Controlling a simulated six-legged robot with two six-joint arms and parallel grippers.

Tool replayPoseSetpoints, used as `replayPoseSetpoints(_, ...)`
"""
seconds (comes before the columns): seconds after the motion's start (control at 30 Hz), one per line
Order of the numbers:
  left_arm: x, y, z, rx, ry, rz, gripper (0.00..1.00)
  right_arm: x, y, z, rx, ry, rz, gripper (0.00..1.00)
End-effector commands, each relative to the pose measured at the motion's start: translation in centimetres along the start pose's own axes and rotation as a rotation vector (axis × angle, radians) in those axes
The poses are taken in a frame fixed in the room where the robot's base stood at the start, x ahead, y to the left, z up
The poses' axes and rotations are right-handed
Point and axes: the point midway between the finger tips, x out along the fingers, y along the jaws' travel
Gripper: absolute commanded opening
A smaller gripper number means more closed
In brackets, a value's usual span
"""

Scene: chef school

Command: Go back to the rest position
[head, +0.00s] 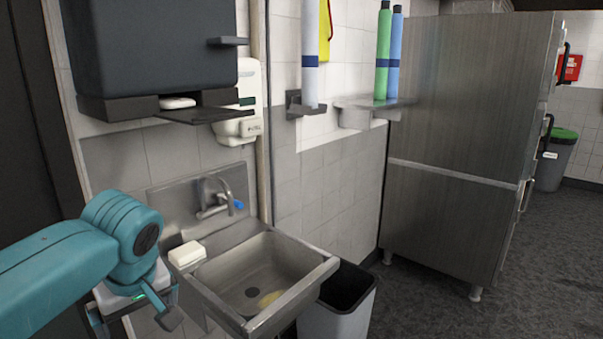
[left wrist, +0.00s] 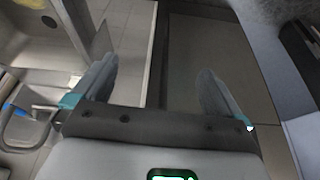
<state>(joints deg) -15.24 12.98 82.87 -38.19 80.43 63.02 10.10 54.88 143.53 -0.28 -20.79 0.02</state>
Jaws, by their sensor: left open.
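My left arm comes in from the left in the head view, beside the steel sink (head: 325,268). Its gripper (head: 160,318) hangs low at the left of the sink, partly hidden behind the arm. In the left wrist view the two fingers of this gripper (left wrist: 158,80) stand wide apart, with nothing between them. My right gripper is in neither view.
A white block (head: 187,254) lies on the sink's left rim, close to my arm. A bin (head: 342,312) stands right of the sink. A steel cabinet (head: 455,130) stands further right, with open floor (head: 540,270) beside it.

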Motion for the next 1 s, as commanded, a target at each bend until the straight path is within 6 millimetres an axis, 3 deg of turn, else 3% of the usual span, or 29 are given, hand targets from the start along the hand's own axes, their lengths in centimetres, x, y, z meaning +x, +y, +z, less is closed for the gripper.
replayPoseSetpoints(0.17,4.2,3.0,1.9,0.145,-0.07,0.039,1.0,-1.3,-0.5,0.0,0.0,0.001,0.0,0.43)
replayPoseSetpoints(0.37,9.9,5.6,6.0,0.311,-0.175,0.114,1.0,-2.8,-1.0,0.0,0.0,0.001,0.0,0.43)
replayPoseSetpoints(0.47,13.4,6.5,9.4,0.397,-0.249,0.172,1.0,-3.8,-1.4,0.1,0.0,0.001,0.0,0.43)
replayPoseSetpoints(0.53,16.3,6.7,12.8,0.457,-0.317,0.227,1.0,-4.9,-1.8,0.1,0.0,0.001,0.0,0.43)
replayPoseSetpoints(0.7,22.1,4.0,23.9,0.533,-0.468,0.393,1.0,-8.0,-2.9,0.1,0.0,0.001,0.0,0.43)
replayPoseSetpoints(0.8,23.4,1.1,28.9,0.53,-0.493,0.442,1.0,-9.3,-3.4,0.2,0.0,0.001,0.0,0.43)
replayPoseSetpoints(0.9,23.7,-1.5,32.2,0.529,-0.493,0.453,1.0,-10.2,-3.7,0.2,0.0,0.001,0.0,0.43)
replayPoseSetpoints(1.0,23.7,-3.2,33.8,0.533,-0.484,0.45,1.0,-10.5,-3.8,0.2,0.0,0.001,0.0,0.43)
